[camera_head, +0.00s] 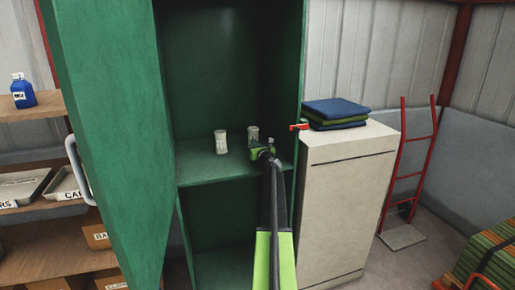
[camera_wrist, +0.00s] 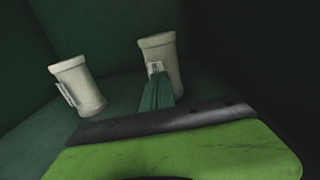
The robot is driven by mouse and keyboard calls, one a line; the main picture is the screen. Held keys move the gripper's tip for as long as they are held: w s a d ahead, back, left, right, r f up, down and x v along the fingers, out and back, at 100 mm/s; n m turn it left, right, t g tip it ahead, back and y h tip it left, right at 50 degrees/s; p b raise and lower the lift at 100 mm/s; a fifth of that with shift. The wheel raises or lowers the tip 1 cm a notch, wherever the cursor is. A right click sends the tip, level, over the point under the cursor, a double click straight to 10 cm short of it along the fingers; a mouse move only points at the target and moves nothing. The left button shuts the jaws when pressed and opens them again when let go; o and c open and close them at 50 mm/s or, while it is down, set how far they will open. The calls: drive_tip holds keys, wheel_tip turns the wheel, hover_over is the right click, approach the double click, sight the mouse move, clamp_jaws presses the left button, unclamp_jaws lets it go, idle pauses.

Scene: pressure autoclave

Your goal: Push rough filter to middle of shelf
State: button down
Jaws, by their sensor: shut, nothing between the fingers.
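Two pale, off-white cylindrical filters stand upright on the green cabinet shelf (camera_head: 200,172). The left filter (camera_head: 221,142) is nearer the shelf's middle and is also in the wrist view (camera_wrist: 76,88). The right filter (camera_head: 253,133) stands farther back and right; it also shows in the wrist view (camera_wrist: 163,62). Each has a small label in the wrist view, too small to read, so I cannot tell which is the rough one. My gripper (camera_head: 262,151) is shut and empty over the shelf. In the wrist view its fingertips (camera_wrist: 156,80) overlap the right filter's front, touching or very close.
The open green cabinet door (camera_head: 112,130) stands left of the shelf, and the cabinet's right wall (camera_head: 290,90) is close to my arm. A beige cabinet (camera_head: 350,190) with folded cloths (camera_head: 335,113) and a red handle (camera_head: 299,127) stand right. The shelf's left part is clear.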

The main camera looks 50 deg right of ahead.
drive_tip(key=v, duration=1.4)
drive_tip(key=shift+r, duration=0.1)
